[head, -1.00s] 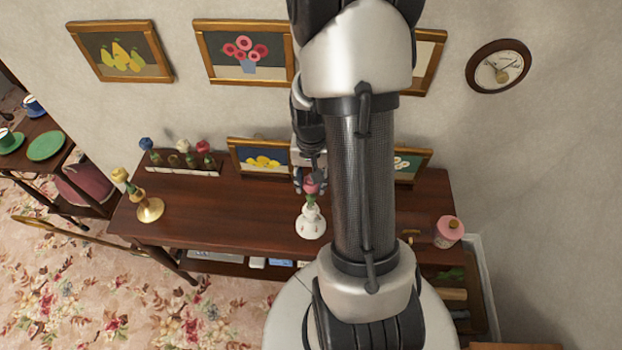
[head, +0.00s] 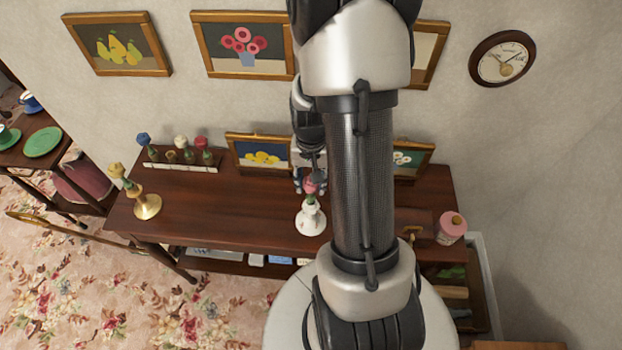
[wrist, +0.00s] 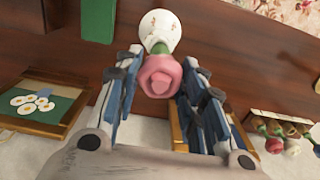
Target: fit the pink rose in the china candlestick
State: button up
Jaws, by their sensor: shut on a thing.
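The pink rose (head: 311,187) is upright with its green stem pointing down at the top of the white china candlestick (head: 311,219), which stands on the dark wooden table. My gripper (head: 311,177) is over the candlestick, shut on the rose. In the wrist view, the pink rose head (wrist: 160,77) sits between the fingers of my gripper (wrist: 163,82), and the white candlestick (wrist: 160,30) is just beyond it, in line with the stem. The stem's lower end meets the candlestick's mouth; how deep it sits is hidden.
A rack (head: 182,167) with several flowers is at the back left. Framed pictures (head: 260,153) lean against the wall. A pink jar (head: 451,227) is at the right. The middle-left tabletop is clear.

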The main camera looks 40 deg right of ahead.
jog(key=shift+f, duration=0.35)
jog(key=o, duration=1)
notch_tip(320, 180, up, 12)
jog(key=shift+r, duration=0.1)
dwell(0.4)
jog(key=s+a+r+n+t+b, duration=0.1)
jog(key=s+a+r+n+b, duration=0.1)
jog(key=a, duration=0.4)
jog(key=s+a+r+n+t+b, duration=0.2)
jog(key=s+a+n+b, duration=0.1)
jog(key=a, duration=0.4)
jog(key=s+a+r+n+t+b, duration=0.1)
jog(key=s+a+r+n+b, duration=0.1)
jog(key=s+a+n, duration=0.2)
jog(key=shift+s+a+r+n+t, duration=0.15)
jog(key=shift+a+r+n, duration=0.1)
jog(key=shift+a, duration=0.6)
jog(key=shift+a+r+n+t, duration=0.15)
jog(key=shift+a+n, duration=0.1)
jog(key=shift+a, duration=0.55)
